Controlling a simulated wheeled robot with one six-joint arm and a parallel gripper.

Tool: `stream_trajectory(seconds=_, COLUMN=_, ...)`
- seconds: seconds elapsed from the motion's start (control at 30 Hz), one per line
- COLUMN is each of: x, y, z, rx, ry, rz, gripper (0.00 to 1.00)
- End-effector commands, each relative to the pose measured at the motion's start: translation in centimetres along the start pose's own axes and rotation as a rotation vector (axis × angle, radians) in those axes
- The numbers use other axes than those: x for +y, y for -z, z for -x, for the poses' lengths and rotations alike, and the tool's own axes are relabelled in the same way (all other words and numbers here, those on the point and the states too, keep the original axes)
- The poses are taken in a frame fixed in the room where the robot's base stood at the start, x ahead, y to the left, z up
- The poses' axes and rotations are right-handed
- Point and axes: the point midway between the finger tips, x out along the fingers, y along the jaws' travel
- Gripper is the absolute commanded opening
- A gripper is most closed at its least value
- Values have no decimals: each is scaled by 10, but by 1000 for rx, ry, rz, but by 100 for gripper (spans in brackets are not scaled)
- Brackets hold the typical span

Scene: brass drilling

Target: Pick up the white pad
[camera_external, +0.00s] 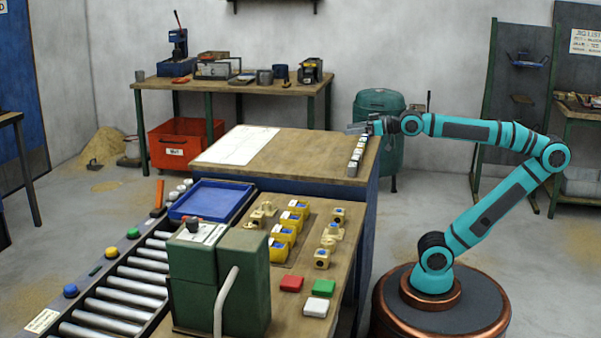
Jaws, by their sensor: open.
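The white pad (316,307) is a small flat square block. It lies near the front right of the wooden workbench (345,262), just in front of a green pad (323,287) and to the right of a red pad (291,284). My gripper (352,129) is open and well away from the pad, above the far wooden table near its right edge. The fingers are small in this view, and I see nothing held between them.
Yellow brass fittings (279,252) stand in rows behind the pads. A green machine with a grey handle (222,300) stands left of them. A blue tray (208,199) and roller conveyor (125,290) lie further left. A row of small blocks (356,160) sits below my gripper.

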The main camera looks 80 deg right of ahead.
Motion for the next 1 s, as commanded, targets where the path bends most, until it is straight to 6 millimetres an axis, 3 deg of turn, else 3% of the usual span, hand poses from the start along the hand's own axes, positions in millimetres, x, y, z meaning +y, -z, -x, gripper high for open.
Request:
stream_trajectory(seconds=0.2, x=-53, y=9, z=-50, rx=-189, ry=98, rz=-88, gripper=80)
stream_trajectory(seconds=0.5, x=-139, y=7, z=-103, rx=-455, ry=178, rz=-174, gripper=80)
stream_trajectory(seconds=0.8, x=-242, y=-10, z=-137, rx=-723, ry=202, rz=-214, gripper=80)
stream_trajectory(seconds=1.0, x=-317, y=-30, z=-146, rx=-893, ry=186, rz=-212, gripper=80)
